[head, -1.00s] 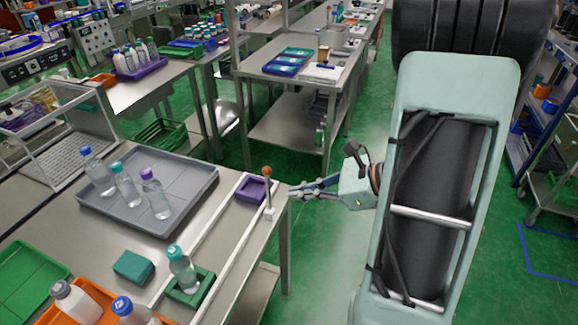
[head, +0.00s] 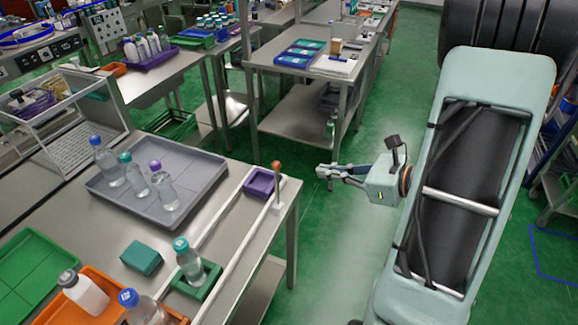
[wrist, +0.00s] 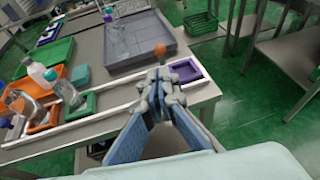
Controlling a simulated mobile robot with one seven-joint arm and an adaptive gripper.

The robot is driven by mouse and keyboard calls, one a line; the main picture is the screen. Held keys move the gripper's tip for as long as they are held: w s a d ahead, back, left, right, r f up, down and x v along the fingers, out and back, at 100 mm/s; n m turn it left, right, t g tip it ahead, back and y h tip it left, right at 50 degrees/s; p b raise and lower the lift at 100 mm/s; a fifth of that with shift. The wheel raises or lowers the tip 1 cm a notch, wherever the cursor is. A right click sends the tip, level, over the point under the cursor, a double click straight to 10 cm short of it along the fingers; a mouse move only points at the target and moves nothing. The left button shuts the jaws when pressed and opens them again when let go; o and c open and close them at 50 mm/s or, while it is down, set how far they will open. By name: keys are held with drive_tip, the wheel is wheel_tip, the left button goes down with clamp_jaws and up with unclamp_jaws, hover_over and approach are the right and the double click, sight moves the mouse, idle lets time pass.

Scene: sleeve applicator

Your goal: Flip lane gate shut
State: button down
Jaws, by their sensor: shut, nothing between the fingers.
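The lane is a strip between two white rails (head: 232,262) along the right edge of the steel table. An upright post with an orange-brown knob (head: 277,172) stands at the lane's far right corner; I take it for the gate's lever. In the wrist view the knob (wrist: 160,49) shows just beyond my fingertips, and its lower part is hidden by them. My gripper (head: 321,171) is shut and empty, off the table's right edge and to the right of the post, apart from it. It also shows in the wrist view (wrist: 160,80).
A purple tray (head: 260,182) lies by the post at the lane's far end. A green holder (head: 203,288) with a teal-capped bottle (head: 188,261) is in the lane. A grey tray (head: 203,197) with bottles stands to the left. Green floor is free right of the table.

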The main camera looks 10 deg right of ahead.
sight(279, 165)
drive_tip(key=p+x, duration=0.1)
drive_tip(key=x, duration=1.1)
drive_tip(key=shift+r+p, duration=0.1)
drive_tip(key=shift+p, duration=0.2)
